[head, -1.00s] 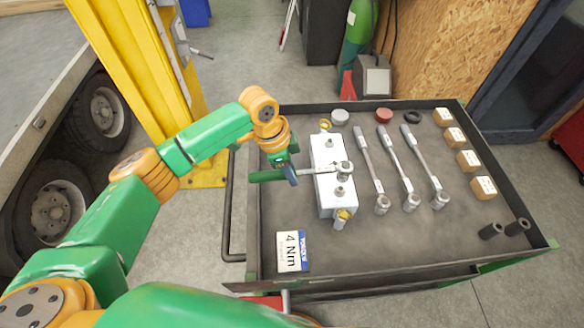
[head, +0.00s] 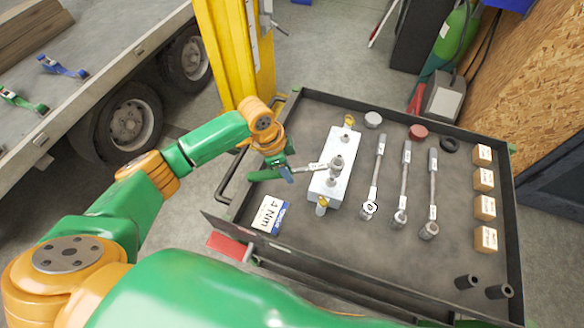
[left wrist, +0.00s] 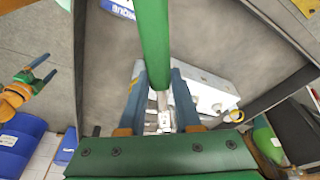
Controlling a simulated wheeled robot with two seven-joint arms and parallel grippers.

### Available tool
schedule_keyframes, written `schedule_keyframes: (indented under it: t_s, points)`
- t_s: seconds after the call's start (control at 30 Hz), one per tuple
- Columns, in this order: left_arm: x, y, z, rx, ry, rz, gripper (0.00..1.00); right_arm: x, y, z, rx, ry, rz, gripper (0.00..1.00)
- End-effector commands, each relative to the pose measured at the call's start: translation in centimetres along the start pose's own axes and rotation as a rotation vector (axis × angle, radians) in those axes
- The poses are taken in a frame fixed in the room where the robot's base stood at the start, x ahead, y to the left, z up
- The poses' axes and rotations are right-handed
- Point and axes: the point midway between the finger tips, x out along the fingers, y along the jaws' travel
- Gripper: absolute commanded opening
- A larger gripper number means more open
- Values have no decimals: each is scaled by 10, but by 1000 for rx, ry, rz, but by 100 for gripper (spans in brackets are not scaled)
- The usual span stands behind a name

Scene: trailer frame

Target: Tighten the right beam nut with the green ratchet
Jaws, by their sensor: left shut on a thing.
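The green ratchet's handle (head: 265,175) lies in my left gripper (head: 284,168), which is shut on it. In the left wrist view the green handle (left wrist: 153,40) runs up between the two blue fingers of my left gripper (left wrist: 158,95). The nearer beam nut (head: 331,182) is uncovered. My right gripper (left wrist: 38,73) shows only in the left wrist view, open and empty, away from the beam.
The beam stands on a dark tray table (head: 300,255) with raised edges. Several grey ratchets (head: 403,185) lie right of it, then several wooden blocks (head: 484,180) along the right edge. A "4 Nm" card (head: 270,214) lies at near left. The tray's near middle is clear.

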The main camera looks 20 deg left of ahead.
Motion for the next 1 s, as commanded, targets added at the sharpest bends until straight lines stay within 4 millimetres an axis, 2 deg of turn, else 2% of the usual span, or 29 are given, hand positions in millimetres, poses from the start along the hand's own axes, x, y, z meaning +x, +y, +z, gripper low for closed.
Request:
schedule_keyframes:
  t_s: [0.03, 0.1, 0.27, 1.0]
  points:
    - [11, 0, 2, 1, 1, -1, 0, 12, -2, 1, 1, 1, -2, 84]
    - [18, 0, 4, 2, 2, -2, 0, 21, -5, 1, 3, 2, -7, 84]
    - [28, 0, 6, 0, 2, -1, 0, 23, -10, 0, 5, 4, -15, 84]
    - [27, -1, 8, 0, 2, 0, 0, 15, -5, 1, 2, 1, -7, 84]
